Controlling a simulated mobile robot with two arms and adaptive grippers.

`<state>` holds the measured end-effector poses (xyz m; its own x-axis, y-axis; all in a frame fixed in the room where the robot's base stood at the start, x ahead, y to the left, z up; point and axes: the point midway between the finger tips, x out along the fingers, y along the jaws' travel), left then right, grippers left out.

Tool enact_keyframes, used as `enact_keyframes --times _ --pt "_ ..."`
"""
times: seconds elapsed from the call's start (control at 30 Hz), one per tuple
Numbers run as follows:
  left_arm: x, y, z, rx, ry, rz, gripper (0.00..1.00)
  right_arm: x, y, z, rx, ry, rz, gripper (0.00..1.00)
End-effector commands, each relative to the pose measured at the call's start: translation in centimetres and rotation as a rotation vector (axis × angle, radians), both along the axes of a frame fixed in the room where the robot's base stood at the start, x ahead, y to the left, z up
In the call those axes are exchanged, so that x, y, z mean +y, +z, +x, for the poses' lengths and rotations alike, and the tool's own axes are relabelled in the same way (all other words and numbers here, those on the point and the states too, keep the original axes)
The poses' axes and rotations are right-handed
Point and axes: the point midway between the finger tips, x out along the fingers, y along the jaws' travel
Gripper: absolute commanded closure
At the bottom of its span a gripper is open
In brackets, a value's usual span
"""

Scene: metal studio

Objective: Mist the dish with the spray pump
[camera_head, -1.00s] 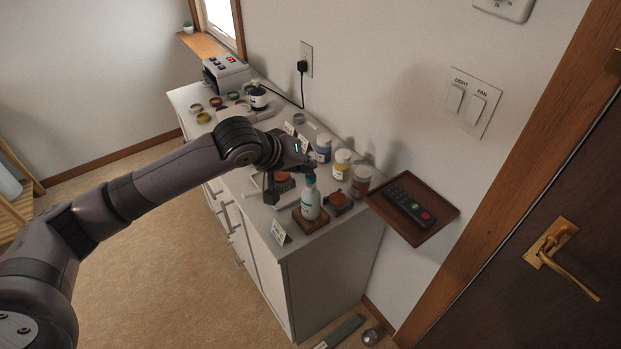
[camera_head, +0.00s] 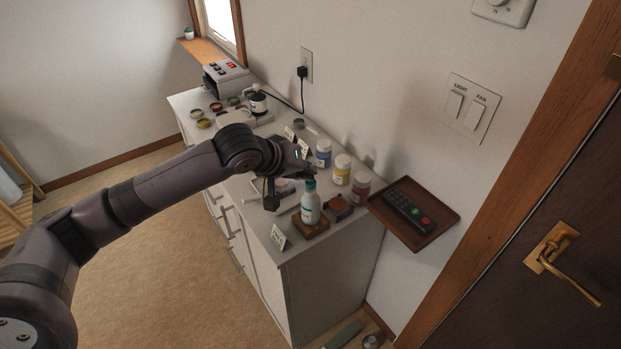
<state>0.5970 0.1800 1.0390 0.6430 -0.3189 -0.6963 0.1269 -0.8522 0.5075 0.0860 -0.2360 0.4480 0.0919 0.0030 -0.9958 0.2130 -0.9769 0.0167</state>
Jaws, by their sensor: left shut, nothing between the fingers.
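The spray pump is a pale blue-white bottle with a teal top (camera_head: 310,207). It stands upright on a small wooden block (camera_head: 311,228) near the cabinet's front right corner. A small dark dish with reddish contents (camera_head: 338,207) sits just right of the bottle; I cannot tell for sure that it is the task's dish. My left gripper (camera_head: 309,175) is shut and empty, with its fingertips at or just above the bottle's top. I cannot tell whether they touch it. The pump head is partly hidden by the gripper. My right gripper is not in view.
Several jars (camera_head: 341,168) stand behind the bottle along the wall. A small label card (camera_head: 279,237) stands at the front edge. A wooden wall shelf (camera_head: 434,238) with a remote (camera_head: 408,210) juts out to the right. Small pots and a white device (camera_head: 258,103) fill the far end.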

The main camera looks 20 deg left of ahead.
Motion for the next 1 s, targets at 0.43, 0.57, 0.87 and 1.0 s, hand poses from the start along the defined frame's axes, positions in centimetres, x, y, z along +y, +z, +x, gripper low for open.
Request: enact_keyframes --times 0.43,0.57,0.87,1.0 --pt "0.0 -0.4 -0.1 0.006 0.000 0.001 1.00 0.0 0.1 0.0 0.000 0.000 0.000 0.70" --pt "0.0 -0.8 -0.1 0.006 0.000 0.002 1.00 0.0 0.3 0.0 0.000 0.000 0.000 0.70" --pt "0.1 -1.4 -0.1 0.009 0.000 0.004 1.00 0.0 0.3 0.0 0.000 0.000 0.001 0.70" --pt "0.1 -1.4 -0.2 0.012 0.001 0.005 1.00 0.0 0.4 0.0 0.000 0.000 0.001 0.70"
